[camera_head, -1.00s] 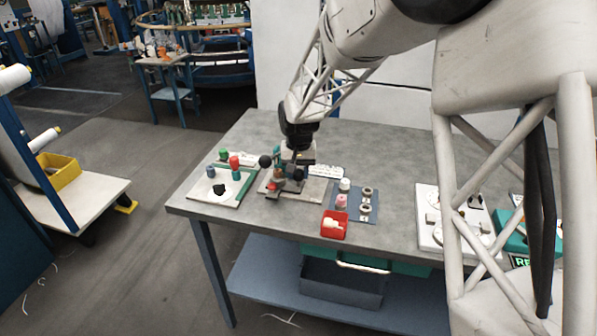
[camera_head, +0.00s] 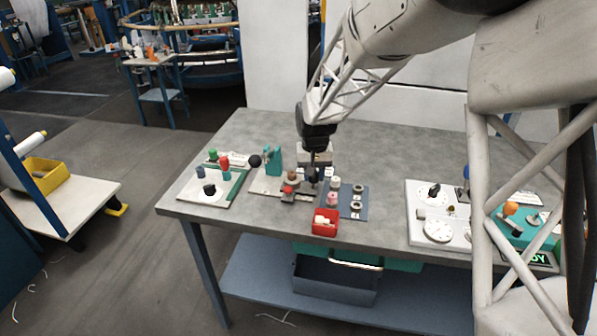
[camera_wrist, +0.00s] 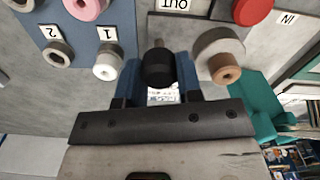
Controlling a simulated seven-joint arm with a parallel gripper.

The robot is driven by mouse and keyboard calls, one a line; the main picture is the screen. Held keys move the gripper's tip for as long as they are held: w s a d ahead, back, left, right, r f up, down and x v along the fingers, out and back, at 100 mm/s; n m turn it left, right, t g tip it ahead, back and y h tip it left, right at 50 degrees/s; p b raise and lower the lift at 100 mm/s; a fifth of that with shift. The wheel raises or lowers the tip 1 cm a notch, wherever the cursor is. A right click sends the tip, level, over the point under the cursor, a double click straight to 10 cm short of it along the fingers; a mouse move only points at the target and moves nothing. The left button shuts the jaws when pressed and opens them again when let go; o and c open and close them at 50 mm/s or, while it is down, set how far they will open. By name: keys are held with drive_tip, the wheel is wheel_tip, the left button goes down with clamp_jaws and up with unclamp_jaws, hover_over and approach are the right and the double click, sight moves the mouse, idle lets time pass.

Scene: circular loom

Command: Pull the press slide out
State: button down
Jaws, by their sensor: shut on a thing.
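The press (camera_head: 273,158) has a teal frame and a black ball lever and stands on a pale base plate on the table. My gripper (camera_head: 314,182) is low over the plate's right end, to the right of the press frame. In the wrist view my gripper (camera_wrist: 158,76) has its two blue fingers on either side of a black knob (camera_wrist: 158,66), shut on it. I take this for the press slide's handle. A brown ringed piece (camera_wrist: 226,69) on a grey round holder is beside it. The slide's body is mostly hidden. An "OUT" label (camera_wrist: 176,4) lies close to the knob.
A red knob (camera_wrist: 252,9) and an "IN" label (camera_wrist: 288,18) are near. A blue mat (camera_head: 358,203) with bobbins and rings lies right of the press, a red bin (camera_head: 325,222) in front. A white panel (camera_head: 190,190) with colored knobs is left. The table behind is clear.

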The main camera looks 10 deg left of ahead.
drive_tip(key=shift+d, duration=1.05)
drive_tip(key=c, duration=0.8)
unclamp_jaws()
drive_tip(key=shift+d, duration=0.1)
drive_tip(key=shift+r, duration=3.9)
